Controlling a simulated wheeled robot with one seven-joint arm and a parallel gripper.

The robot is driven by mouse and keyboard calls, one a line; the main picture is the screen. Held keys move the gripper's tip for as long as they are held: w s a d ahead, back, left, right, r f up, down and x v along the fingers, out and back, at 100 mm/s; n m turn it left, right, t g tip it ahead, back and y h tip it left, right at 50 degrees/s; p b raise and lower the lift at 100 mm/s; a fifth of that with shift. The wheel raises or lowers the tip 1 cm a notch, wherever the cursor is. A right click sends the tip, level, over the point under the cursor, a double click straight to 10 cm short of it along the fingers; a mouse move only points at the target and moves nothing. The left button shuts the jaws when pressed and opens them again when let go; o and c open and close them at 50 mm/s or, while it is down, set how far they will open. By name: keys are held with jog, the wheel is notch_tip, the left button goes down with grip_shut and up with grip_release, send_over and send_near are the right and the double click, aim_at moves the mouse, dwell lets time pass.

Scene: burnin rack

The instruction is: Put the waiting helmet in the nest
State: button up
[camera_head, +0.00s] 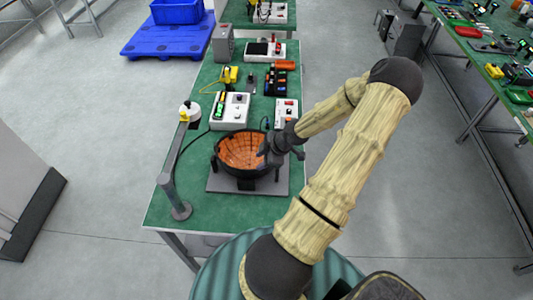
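A dark round bowl shape with an orange, ribbed inside (240,150) sits on a grey square plate (222,184) on the green table. Dark posts stand around its rim. I cannot tell whether it is the empty nest or a helmet lying upside down in the nest. No other helmet is clearly in view. My gripper (268,156) is at the right side of the bowl's rim, reaching in from the right. Its fingers are dark and small against the dark rim, so I cannot tell whether they touch it or are open or shut.
A grey post with a lamp-like head (189,112) stands at the table's left edge. Behind the bowl are a white instrument box (231,110), a smaller white box (286,112) and a yellow tool (228,75). The table's front left is clear. Another green bench (480,60) stands right.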

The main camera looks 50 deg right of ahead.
jog(key=shift+p+v, duration=0.3)
jog(key=shift+v, duration=1.35)
jog(key=shift+w, duration=0.1)
